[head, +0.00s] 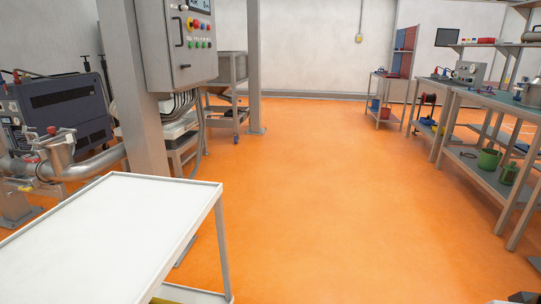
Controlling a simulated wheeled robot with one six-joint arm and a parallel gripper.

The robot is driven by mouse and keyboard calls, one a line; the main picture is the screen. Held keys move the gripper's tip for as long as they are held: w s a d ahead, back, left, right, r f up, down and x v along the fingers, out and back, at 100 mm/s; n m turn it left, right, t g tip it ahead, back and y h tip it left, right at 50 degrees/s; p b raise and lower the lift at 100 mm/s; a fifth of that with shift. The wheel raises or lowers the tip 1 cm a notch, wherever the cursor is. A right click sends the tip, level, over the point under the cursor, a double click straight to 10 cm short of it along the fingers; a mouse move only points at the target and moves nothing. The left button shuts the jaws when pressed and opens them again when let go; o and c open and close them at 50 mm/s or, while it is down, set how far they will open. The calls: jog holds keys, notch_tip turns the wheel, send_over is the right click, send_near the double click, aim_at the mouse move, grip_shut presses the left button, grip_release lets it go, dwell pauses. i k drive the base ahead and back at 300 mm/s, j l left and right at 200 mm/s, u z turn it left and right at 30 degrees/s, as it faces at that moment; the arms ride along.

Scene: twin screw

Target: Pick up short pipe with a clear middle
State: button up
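No short pipe with a clear middle can be made out in the head view. A steel pipe (95,163) runs along the left behind the white-topped cart, but it is part of the machinery and no clear section shows on it. Small items on the right-hand workbenches are too small to tell apart. My gripper is not in view.
A cart with an empty white top (105,235) stands front left. A grey post and control cabinet (180,45) rise behind it. Workbenches (490,100) line the right, with a green bucket (489,159) on a lower shelf. The orange floor (310,200) between is clear.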

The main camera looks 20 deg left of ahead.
aim_at(14, 167)
jog(key=i+u, duration=0.1)
jog(key=i, duration=1)
jog(key=i+u, duration=0.15)
jog(key=i, duration=0.95)
jog(key=i+l+u, duration=0.1)
jog(key=i, duration=1)
jog(key=i+j+u, duration=0.15)
jog(key=i+u, duration=0.7)
jog(key=i, duration=0.2)
jog(key=i+l+u, duration=0.3)
jog(key=i+u, duration=0.15)
jog(key=u, duration=0.4)
jog(key=i+u, duration=0.1)
jog(key=u, duration=0.75)
jog(key=l+u, duration=0.1)
jog(key=u, duration=0.3)
jog(key=i+u, duration=0.1)
jog(key=u, duration=0.3)
jog(key=i+l+u, duration=0.1)
jog(key=l, duration=0.2)
jog(key=i+l+u, duration=0.25)
jog(key=l, duration=0.35)
jog(key=i+l+u, duration=0.15)
jog(key=l+u, duration=0.15)
jog(key=u, duration=1.35)
